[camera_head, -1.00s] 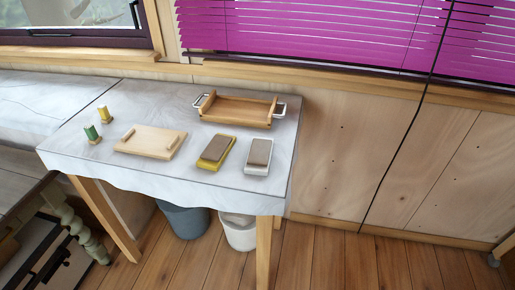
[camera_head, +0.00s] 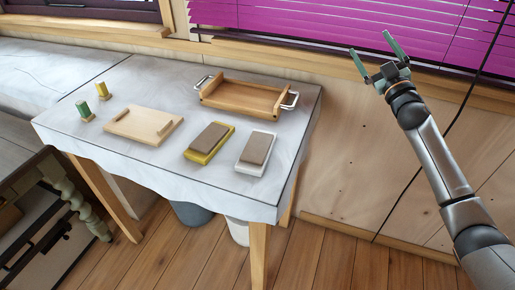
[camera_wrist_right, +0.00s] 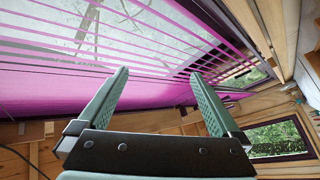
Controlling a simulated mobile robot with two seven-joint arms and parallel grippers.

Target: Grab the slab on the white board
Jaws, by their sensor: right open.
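A brown slab (camera_head: 257,148) lies on the white board (camera_head: 246,167) near the table's front right corner. A second brown slab (camera_head: 210,136) lies on a yellow board (camera_head: 197,157) to its left. My right gripper (camera_head: 372,53) is raised in front of the wall and blinds, to the right of and well apart from the table. It is open, and the right wrist view shows nothing between its green fingers (camera_wrist_right: 160,92). My left gripper is not in view.
The table (camera_head: 295,120) also bears a wooden tray with metal handles (camera_head: 245,97), a pale wooden board with two bars (camera_head: 145,125), and green (camera_head: 84,110) and yellow (camera_head: 102,90) spools on small bases. Bins stand under the table. Floor at right is clear.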

